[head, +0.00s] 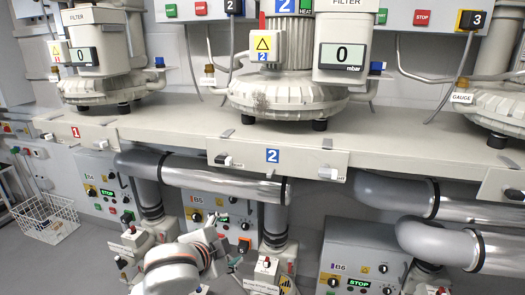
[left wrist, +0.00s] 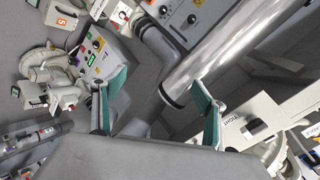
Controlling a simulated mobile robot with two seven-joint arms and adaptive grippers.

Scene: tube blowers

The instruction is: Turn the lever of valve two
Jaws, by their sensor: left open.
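The panel marked with a blue 2 (head: 272,170) is on the shelf front in the head view. It has a small lever (head: 222,160) at its left end and a white one (head: 328,173) at its right end. A white valve body (head: 266,266) stands low under the middle pipe; its number is too small to read, so I cannot tell which lever is valve two's. My left gripper (head: 220,246) is below the panel, left of that body. In the left wrist view its fingers (left wrist: 158,100) are apart and empty. A lever with a dark handle (left wrist: 257,129) shows to their right.
Grey pipes (head: 215,180) run under the shelf (head: 180,130). Control boxes (head: 358,262) with green STOP displays stand behind and to the right. A wire basket (head: 47,217) is on the floor at left. The blowers (head: 285,95) sit on the shelf.

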